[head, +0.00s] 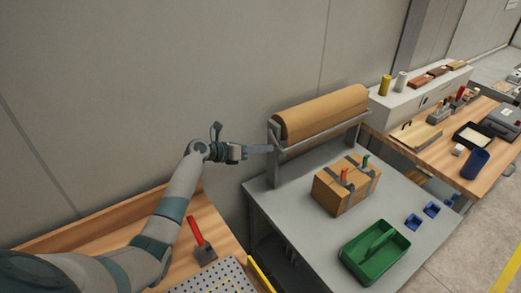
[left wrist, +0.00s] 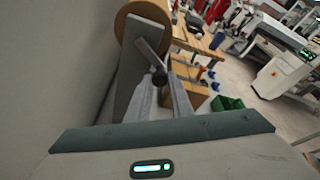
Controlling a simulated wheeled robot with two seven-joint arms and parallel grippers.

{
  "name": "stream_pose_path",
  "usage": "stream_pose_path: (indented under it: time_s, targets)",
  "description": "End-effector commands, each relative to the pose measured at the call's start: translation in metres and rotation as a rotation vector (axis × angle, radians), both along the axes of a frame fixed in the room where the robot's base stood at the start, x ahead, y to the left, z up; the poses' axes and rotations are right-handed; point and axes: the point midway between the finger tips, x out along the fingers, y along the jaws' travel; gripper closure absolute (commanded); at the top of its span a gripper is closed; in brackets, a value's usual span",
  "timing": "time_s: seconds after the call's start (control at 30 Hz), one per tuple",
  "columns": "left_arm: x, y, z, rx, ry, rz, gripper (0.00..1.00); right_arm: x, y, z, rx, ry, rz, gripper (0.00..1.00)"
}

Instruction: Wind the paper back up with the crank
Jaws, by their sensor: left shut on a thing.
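A thick brown paper roll (head: 322,114) lies across a grey metal stand (head: 274,153) at the back of a grey table. No loose sheet shows clearly in front of it. The roll's end (left wrist: 127,38) is also in the left wrist view. There the crank (left wrist: 152,55) is a grey arm with a dark round knob, in front of the stand's side plate. My left gripper (head: 268,149) reaches in from the left at the stand's left side. Its fingers (left wrist: 162,98) are shut on the crank's handle. The fingers mostly hide the crank in the head view. My right gripper is not in view.
A taped cardboard box (head: 343,195) with red and green-handled tools and a green tray (head: 374,252) stand on the grey table (head: 300,222). A grey wall is close behind.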

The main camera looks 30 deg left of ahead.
Motion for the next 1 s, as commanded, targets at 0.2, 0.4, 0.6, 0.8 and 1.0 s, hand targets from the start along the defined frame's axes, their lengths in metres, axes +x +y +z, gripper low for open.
stream_pose_path:
  time_s: [0.2,0.4,0.6,0.8,1.0]
  targets:
    - [-0.002,-0.004,0.007,-0.175,0.108,-0.002,1.00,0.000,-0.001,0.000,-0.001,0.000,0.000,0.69]
    - [-0.004,-0.006,0.014,-0.315,0.191,-0.003,1.00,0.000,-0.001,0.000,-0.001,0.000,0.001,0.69]
    - [-0.004,-0.006,0.020,-0.412,0.247,-0.002,1.00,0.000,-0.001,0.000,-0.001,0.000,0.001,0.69]
    - [-0.004,-0.006,0.022,-0.460,0.275,-0.002,1.00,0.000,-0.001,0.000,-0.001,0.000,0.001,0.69]
    - [-0.004,-0.006,0.023,-0.470,0.281,-0.002,1.00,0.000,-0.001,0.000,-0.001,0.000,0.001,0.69]
